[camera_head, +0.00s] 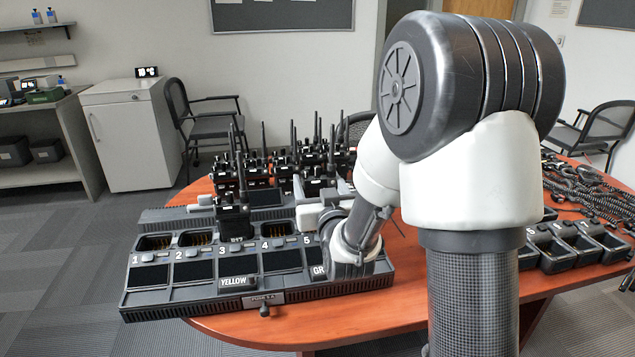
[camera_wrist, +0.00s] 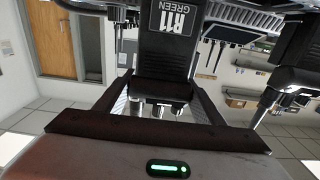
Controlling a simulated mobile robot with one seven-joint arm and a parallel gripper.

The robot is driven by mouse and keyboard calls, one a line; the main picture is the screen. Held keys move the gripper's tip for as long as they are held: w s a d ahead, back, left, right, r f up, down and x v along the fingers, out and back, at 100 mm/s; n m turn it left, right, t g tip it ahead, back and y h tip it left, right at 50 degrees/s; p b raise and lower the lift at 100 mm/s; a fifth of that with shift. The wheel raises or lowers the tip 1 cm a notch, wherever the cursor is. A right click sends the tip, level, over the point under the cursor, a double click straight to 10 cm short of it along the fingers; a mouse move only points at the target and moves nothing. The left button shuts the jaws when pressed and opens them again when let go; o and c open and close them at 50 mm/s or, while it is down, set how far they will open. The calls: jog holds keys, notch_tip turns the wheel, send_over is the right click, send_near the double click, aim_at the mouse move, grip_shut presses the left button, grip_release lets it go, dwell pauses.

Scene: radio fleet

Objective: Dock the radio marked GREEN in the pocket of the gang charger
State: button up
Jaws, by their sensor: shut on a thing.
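A black radio with a plate reading GREEN (camera_wrist: 172,20) fills the upper middle of the wrist view. My gripper (camera_wrist: 163,100) is shut on it, one finger on each side. In the head view my gripper (camera_head: 325,205) is above the back of the gang charger (camera_head: 140,300), near the pocket numbered 5. My wrist hides much of the held radio and that pocket, so I cannot tell whether the radio is in it. A plate starting GR (camera_head: 318,270) shows below number 5, partly covered. A YELLOW plate (camera_head: 236,282) sits below pocket 3.
Another radio (camera_head: 234,220) stands upright in pocket 3. Pockets 1 (camera_head: 155,242), 2 and 4 look empty. Several radios with antennas (camera_head: 285,160) crowd the table behind the charger. Another charger (camera_head: 575,245) and coiled cords (camera_head: 590,190) lie at right.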

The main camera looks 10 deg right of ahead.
aim_at(317, 195)
jog(key=shift+f, duration=1.4)
jog(key=shift+f, duration=0.3)
jog(key=shift+f, duration=0.3)
jog(key=o, duration=1.4)
jog(key=shift+o, duration=0.3)
jog(key=shift+f, duration=0.15)
